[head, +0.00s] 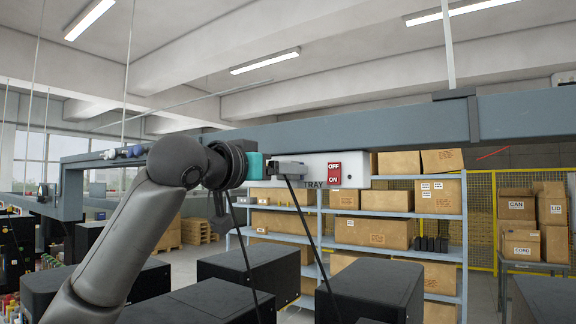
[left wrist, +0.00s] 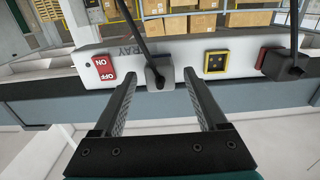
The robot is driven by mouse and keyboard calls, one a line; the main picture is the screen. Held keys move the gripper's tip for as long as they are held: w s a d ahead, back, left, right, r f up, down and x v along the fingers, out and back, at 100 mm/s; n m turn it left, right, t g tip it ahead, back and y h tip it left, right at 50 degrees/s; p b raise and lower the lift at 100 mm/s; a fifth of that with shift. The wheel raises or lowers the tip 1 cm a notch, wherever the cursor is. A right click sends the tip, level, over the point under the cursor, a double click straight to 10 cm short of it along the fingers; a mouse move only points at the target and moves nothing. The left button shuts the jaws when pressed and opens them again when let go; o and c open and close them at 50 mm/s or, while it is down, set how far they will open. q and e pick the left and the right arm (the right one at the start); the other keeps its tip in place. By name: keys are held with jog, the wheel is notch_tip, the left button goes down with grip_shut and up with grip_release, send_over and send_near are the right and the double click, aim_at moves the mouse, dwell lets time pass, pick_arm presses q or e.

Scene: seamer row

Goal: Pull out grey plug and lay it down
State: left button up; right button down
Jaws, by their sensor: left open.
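The grey plug (left wrist: 158,73) sits in the white socket strip (left wrist: 128,66), with a black cable (left wrist: 136,32) running from it. My left gripper (left wrist: 158,78) is open, with one finger on each side of the plug. In the head view, my left gripper (head: 289,168) is at the strip (head: 314,165), left of the TRAY label, and largely hides the plug there. My right gripper is not in view.
The strip has a red OFF/ON switch (left wrist: 103,68), a yellow-framed socket (left wrist: 216,61) with no plug in it and a black plug (left wrist: 283,65) with its own cable. The grey beam (head: 390,126) carries the strip. Black boxes (head: 371,287) stand below; shelves of cartons (head: 375,232) stand behind.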

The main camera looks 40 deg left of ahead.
pick_arm(q)
jog(key=shift+w+a, duration=0.1)
jog(key=shift+w, duration=1)
dwell(0.3)
grip_shut()
dwell(0.4)
jog(key=shift+s+f+b, duration=0.1)
jog(key=shift+s+b, duration=0.15)
jog(key=shift+b, duration=0.1)
jog(key=shift+s+d+b, duration=0.15)
jog(key=shift+s+b, duration=0.25)
jog(key=shift+s, duration=1)
jog(key=shift+s+d+b, duration=0.15)
jog(key=shift+s+b, duration=0.25)
jog(key=shift+s, duration=0.95)
